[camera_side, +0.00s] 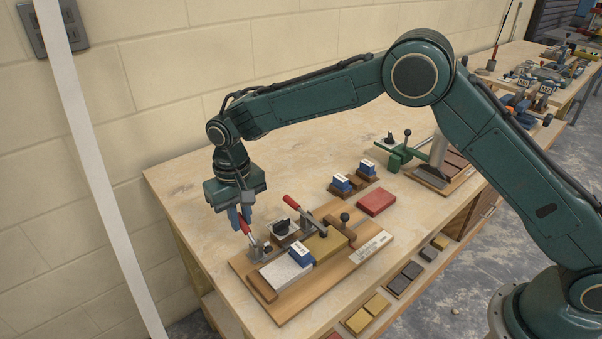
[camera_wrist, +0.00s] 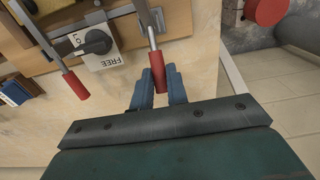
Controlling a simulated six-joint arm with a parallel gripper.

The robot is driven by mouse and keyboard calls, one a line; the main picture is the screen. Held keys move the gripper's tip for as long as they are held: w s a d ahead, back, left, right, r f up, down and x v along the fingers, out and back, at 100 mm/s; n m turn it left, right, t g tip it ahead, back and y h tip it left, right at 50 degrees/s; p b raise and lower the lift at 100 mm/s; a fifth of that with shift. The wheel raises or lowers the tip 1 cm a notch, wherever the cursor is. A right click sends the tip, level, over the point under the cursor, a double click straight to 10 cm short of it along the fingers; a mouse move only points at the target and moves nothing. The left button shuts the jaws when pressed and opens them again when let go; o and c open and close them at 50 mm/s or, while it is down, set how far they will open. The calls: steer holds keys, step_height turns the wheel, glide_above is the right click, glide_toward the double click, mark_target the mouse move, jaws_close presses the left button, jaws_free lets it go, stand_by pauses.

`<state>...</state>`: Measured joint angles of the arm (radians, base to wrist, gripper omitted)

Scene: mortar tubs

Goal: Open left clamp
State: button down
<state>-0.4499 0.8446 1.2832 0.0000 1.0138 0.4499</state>
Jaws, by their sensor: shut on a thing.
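The left clamp (camera_side: 258,250) stands at the left end of a wooden board (camera_side: 340,268) on the bench. Its red handle (camera_side: 244,227) slants up toward my gripper (camera_side: 240,214). In the wrist view the same red handle (camera_wrist: 157,68) lies between the two blue fingers of my gripper (camera_wrist: 159,84), which are shut on it. A second clamp (camera_side: 313,222) with a red handle (camera_side: 291,201) stands to the right on the same board; its handle (camera_wrist: 75,84) also shows left of my fingers in the wrist view.
A black knob on a white plate marked FREE (camera_wrist: 98,44) sits between the clamps. The board holds a grey block (camera_side: 286,272), a blue-and-white piece (camera_side: 301,255) and a yellow block (camera_side: 327,246). A red block (camera_side: 376,203) lies behind. The wall stands close at left.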

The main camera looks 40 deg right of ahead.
mark_target(244, 224)
steer(key=shift+s+r, duration=0.45)
steer(key=shift+r, duration=0.25)
stand_by(0.6)
steer(key=shift+s+r, duration=0.2)
steer(key=shift+r, duration=0.05)
steer(key=c, duration=1.4)
jaws_free()
steer(key=shift+o, duration=0.2)
step_height(244, 224, up, 7)
